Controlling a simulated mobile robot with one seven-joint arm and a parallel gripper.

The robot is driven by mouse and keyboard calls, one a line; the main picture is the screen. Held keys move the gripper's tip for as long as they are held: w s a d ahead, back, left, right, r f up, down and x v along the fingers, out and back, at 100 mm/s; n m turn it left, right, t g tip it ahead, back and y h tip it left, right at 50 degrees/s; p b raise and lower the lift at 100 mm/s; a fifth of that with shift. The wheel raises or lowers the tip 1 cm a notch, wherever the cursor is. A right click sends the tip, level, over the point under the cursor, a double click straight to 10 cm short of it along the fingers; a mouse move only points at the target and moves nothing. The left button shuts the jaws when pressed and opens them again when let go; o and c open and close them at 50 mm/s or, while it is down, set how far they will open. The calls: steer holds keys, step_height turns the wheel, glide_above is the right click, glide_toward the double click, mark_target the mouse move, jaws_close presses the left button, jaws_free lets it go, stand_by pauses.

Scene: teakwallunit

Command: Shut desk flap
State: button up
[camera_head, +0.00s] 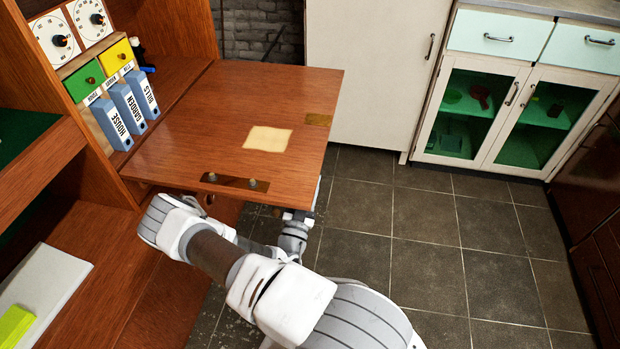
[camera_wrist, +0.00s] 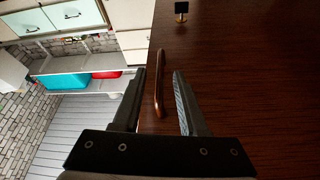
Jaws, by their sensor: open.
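The desk flap (camera_head: 220,115) is a reddish-brown wooden board, folded down flat and sticking out from the wall unit in the head view. A pale square lies on its top. In the wrist view, a dark brown wooden face of the flap (camera_wrist: 250,80) fills the right side. A thin copper-coloured bar handle (camera_wrist: 158,95) stands on it near its left edge. My gripper (camera_wrist: 160,75) is open, with one finger on each side of the handle in the picture; contact is not clear. In the head view my arm reaches under the flap's near right corner, and the flap hides the fingertips.
Blue binders (camera_head: 130,108) and small green and yellow drawers (camera_head: 100,70) stand at the flap's inner end. A white-framed glass cabinet (camera_head: 500,110) is at the back right. The tiled floor (camera_head: 440,230) is clear. A small black-topped knob (camera_wrist: 181,10) shows in the wrist view.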

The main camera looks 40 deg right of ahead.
steer(key=shift+x, duration=0.8)
jaws_close()
stand_by(0.9)
